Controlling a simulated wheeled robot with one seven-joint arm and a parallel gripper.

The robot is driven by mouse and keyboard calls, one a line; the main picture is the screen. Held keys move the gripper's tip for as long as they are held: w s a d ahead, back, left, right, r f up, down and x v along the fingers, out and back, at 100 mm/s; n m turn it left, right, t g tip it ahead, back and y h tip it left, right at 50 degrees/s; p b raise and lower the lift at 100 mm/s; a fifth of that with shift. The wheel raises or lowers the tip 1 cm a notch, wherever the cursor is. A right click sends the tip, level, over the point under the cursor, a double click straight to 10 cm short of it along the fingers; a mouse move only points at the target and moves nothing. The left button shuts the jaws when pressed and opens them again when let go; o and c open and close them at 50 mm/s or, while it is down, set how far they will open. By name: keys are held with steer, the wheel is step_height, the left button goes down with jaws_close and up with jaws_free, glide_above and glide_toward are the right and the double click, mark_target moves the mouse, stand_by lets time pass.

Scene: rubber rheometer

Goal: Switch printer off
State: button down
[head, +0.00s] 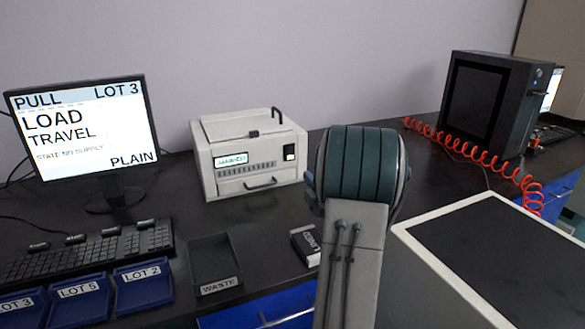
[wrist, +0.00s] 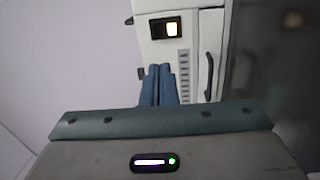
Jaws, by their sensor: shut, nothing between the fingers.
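The printer (head: 250,185) is a pale box with a lid, a small lit display (head: 231,160) and a front handle, standing on the black bench. Its dark-framed rocker switch (head: 290,152) has a bright, lit face. In the wrist view the printer (wrist: 158,45) appears turned sideways, and the switch (wrist: 166,30) shows one dark part and one glowing part. My gripper (wrist: 160,68) has its two blue fingers together and empty, pointing at the printer's front below the switch in that picture. I cannot tell whether they touch it. In the head view my arm hides the fingers.
A monitor (head: 82,130) and keyboard (head: 90,250) stand left, with blue lot trays (head: 143,287) in front. A black waste tray (head: 214,262) and a small box (head: 306,245) lie before the printer. A red coiled cable (head: 470,150) and black machine (head: 490,100) are right.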

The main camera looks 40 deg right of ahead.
mark_target(291, 151)
steer(key=shift+s+d+f+n+t+y, duration=0.3)
steer(key=shift+s+d+f+n, duration=0.05)
steer(key=shift+d+f+n, duration=0.1)
steer(key=shift+r, duration=0.1)
steer(key=p+x, duration=0.1)
steer(key=x, duration=1.3)
steer(key=shift+d, duration=0.1)
